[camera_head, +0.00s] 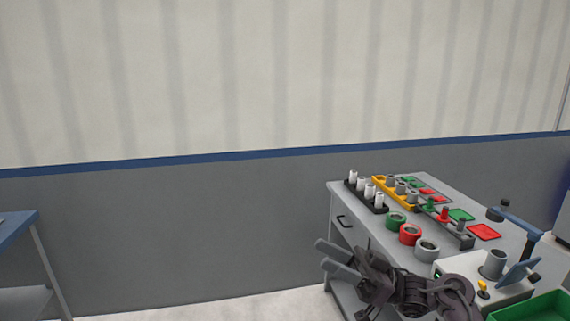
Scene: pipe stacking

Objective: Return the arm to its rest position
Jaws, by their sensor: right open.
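My right gripper (338,258) shows at the lower right of the head view, in front of the grey workbench (345,206). Its two fingers point left and are spread apart, with nothing between them. My right arm reaches back from it to the right, over the bench's near side. The left gripper is out of view.
On the bench stand a black rack of white pipes (369,191), a yellow rack (379,186), and green (396,220), red (410,234) and grey (427,249) rings. A green bin (540,306) is at lower right. A blue-topped table (17,228) stands left. Open floor lies between.

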